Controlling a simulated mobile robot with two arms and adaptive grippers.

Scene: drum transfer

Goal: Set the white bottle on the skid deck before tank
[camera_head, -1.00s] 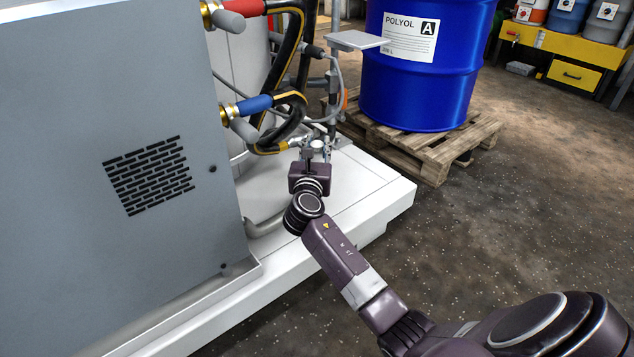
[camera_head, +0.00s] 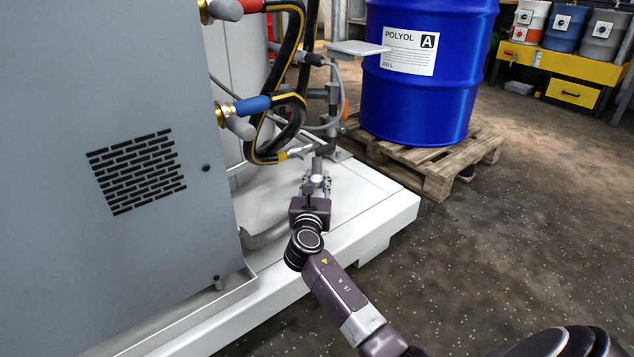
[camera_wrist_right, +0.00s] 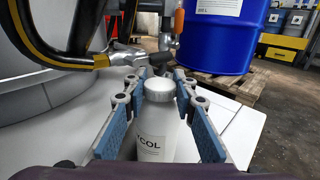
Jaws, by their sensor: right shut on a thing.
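The white bottle (camera_wrist_right: 157,138) stands upright between the fingers of my right gripper in the right wrist view, with a grey cap and a label reading "COL" in part. My right gripper (camera_head: 317,181) is shut on it, with a blue-padded finger on each side. In the head view the gripper mostly hides the bottle. The gripper is over the white skid deck (camera_head: 365,205); whether the bottle's base touches the deck is hidden. The pale tank (camera_head: 233,70) rises behind the hoses and also shows in the right wrist view (camera_wrist_right: 40,85). My left gripper is not in view.
A grey cabinet (camera_head: 110,90) stands close on the left. Black-and-yellow hoses (camera_head: 290,105) and a post with a small plate (camera_head: 357,48) are beyond the gripper. A blue drum (camera_head: 425,90) sits on a wooden pallet (camera_head: 440,175). Bare deck lies right of the gripper.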

